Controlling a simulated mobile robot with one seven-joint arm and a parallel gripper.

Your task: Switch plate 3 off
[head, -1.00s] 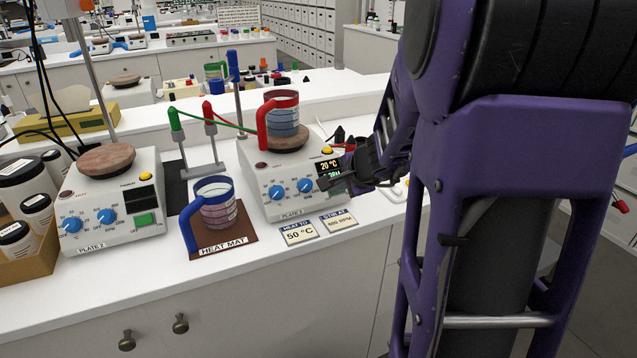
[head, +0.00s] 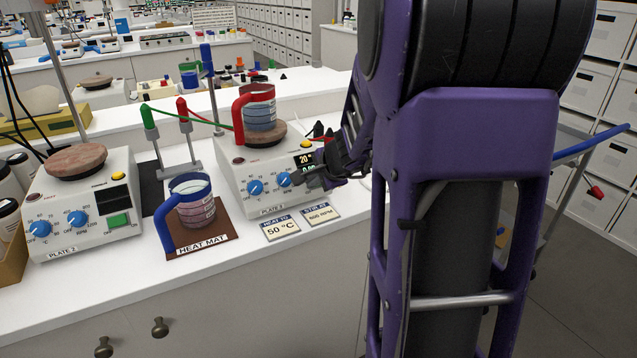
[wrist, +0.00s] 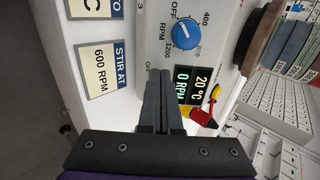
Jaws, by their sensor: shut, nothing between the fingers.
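Plate 3 (head: 232,194) is a white hotplate with two blue knobs and a lit display (head: 305,160). In the wrist view the display (wrist: 188,83) reads 20 °C and 0 RPM, beside the blue stir knob (wrist: 186,34). My gripper (head: 300,178) is shut and empty, at the right part of the plate's front, just below the display. In the wrist view its closed fingertips (wrist: 159,72) point at the front panel beside the display. The panel area behind the fingers is hidden, and no power switch shows on plate 3. I cannot tell whether the fingertips touch it.
A red-handled beaker (head: 259,108) stands on plate 3's round top. A blue-handled beaker (head: 191,205) stands on the heat mat (head: 215,240) to the left. Plate 2 (head: 85,215), with a green switch, is further left. Cards (head: 281,228) lie in front of plate 3.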

